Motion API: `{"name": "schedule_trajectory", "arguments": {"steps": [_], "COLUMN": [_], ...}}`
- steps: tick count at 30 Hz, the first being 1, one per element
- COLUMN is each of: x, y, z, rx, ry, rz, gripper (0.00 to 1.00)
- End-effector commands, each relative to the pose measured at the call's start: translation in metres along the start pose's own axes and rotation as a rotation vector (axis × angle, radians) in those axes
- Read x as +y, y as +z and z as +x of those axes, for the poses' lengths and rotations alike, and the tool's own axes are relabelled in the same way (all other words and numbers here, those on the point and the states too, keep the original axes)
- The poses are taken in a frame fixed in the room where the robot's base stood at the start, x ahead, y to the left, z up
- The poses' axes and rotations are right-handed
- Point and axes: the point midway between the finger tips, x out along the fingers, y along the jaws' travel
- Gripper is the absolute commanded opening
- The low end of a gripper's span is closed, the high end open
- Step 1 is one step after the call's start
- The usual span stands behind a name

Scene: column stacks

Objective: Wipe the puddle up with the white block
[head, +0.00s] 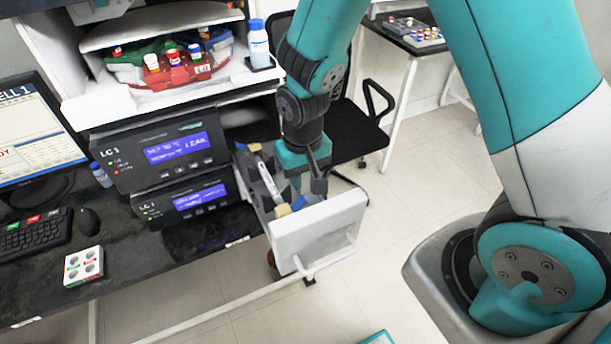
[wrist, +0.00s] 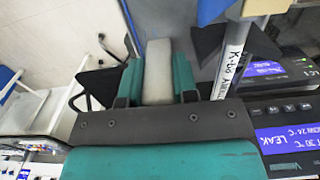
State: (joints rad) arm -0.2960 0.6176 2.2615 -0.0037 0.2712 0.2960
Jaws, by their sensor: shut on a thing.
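My gripper (head: 305,184) points down at the open drawer (head: 318,228) beside the stacked instruments. In the wrist view my gripper (wrist: 157,82) is shut on the white block (wrist: 157,62), which sits between the two teal fingers. The block is not clearly visible in the head view, where the fingers and drawer contents crowd together. A glossy dark patch (head: 208,236) lies on the bench below the lower instrument; I cannot tell whether it is the puddle or a reflection.
A labelled column (wrist: 233,58) stands close to the fingers, with blue and tan pieces near it. The instruments (head: 178,152) show a LEAK message. A white vial rack (head: 84,266), mouse (head: 88,221) and keyboard (head: 38,232) occupy the bench. A chair (head: 358,138) stands behind the drawer.

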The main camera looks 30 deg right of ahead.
Motion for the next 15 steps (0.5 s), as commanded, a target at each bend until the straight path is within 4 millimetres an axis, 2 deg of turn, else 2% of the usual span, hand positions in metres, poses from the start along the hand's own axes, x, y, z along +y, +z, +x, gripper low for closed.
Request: {"name": "schedule_trajectory", "arguments": {"steps": [7, 15], "x": [0.002, 0.001], "y": [-0.017, -0.02], "z": [-0.004, -0.004], "rx": [0.004, 0.005], "ry": [0.0, 0.001], "rz": [0.004, 0.002], "gripper": [0.14, 0.14]}}
